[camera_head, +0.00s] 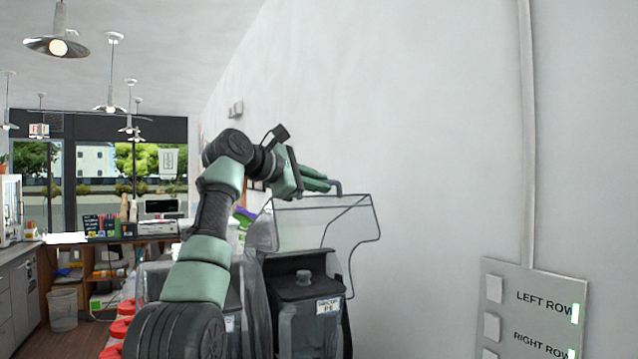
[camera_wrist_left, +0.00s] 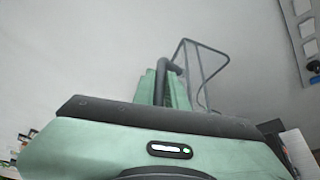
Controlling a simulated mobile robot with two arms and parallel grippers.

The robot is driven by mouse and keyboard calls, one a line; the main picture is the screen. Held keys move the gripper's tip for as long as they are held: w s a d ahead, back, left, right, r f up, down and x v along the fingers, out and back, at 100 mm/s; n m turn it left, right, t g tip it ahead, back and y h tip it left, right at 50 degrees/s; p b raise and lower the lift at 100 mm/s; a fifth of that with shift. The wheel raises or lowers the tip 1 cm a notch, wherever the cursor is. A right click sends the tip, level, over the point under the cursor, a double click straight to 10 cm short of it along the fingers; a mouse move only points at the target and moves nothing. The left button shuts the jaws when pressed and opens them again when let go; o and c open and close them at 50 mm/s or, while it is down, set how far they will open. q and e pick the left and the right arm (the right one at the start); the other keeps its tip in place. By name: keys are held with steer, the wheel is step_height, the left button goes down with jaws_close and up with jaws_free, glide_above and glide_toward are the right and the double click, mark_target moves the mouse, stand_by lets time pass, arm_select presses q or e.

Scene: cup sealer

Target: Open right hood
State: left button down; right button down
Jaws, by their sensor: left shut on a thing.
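The clear hood (camera_head: 298,226) with a dark edge stands above the black unit of the sealer (camera_head: 303,290). A dark bar handle (camera_head: 338,188) sticks up from its top edge. My left gripper (camera_head: 328,185) reaches in from the left and is shut on this handle. In the left wrist view, the green fingers of the left gripper (camera_wrist_left: 162,88) close around the handle (camera_wrist_left: 172,66). The hood (camera_wrist_left: 205,68) shows beyond them as a clear panel with a dark outline. My left arm hides part of the machine's left side. My right gripper is out of view.
A pale wall (camera_head: 430,150) rises behind the machine. A grey panel (camera_head: 525,325) labelled LEFT ROW and RIGHT ROW is at the lower right. Red round lids (camera_head: 118,330) line the lower left. A counter with goods and a bin (camera_head: 63,308) are farther back.

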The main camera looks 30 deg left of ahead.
arm_select(q)
steer(key=shift+a+f, duration=0.1)
steer(key=shift+f, duration=0.15)
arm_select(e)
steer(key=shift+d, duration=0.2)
arm_select(q)
steer(key=c, duration=1.7)
jaws_free()
steer(key=shift+w, duration=0.1)
steer(key=shift+w+a, duration=0.1)
steer(key=shift+w, duration=0.1)
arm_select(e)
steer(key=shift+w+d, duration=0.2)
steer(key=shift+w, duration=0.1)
